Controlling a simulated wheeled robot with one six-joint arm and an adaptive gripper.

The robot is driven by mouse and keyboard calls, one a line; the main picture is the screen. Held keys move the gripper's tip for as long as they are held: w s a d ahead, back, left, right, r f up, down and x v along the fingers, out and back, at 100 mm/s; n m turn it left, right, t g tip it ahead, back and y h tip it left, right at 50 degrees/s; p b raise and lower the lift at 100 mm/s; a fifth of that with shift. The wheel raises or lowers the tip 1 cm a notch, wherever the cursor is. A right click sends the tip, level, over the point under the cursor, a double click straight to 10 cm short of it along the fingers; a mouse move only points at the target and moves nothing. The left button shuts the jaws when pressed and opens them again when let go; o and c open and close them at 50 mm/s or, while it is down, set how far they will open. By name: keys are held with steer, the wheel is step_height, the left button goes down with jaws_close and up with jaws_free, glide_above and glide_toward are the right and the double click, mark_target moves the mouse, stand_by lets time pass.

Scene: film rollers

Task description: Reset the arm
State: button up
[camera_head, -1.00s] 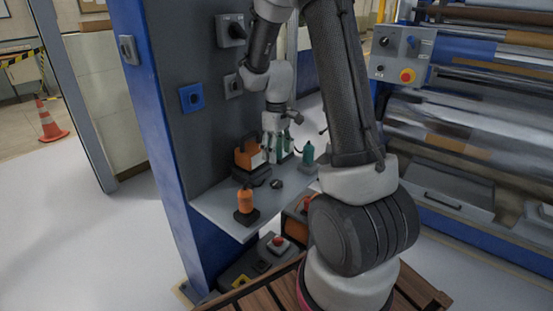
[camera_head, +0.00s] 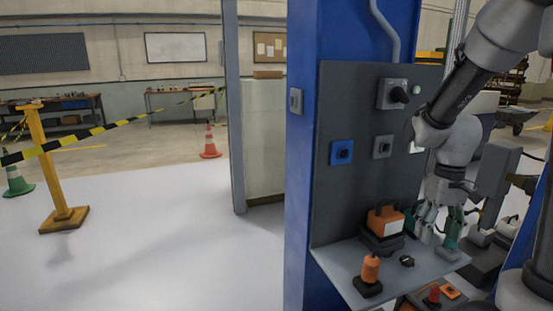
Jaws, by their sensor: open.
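My arm enters from the right edge of the head view and bends down toward a grey shelf (camera_head: 345,273) on a blue and grey panel. My gripper (camera_head: 428,232) is open and hangs over the back right part of the shelf. Its fingers are small in the view, beside an orange and black device (camera_head: 385,222) and a teal bottle-like item (camera_head: 453,228). I cannot tell whether a finger touches either one. No held thing is visible.
An orange bottle-like item (camera_head: 370,269) on a dark base stands at the shelf's front. The panel (camera_head: 340,200) carries switches and a rotary knob (camera_head: 398,94). A yellow barrier post (camera_head: 55,170) and cones stand at left. The white floor (camera_head: 190,240) there is clear.

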steer(key=s+a+r+t, duration=0.3)
steer(key=s+r+t, duration=0.2)
steer(key=s+r, duration=0.8)
steer(key=shift+r+m+t, duration=0.3)
steer(key=shift+r+t, duration=0.1)
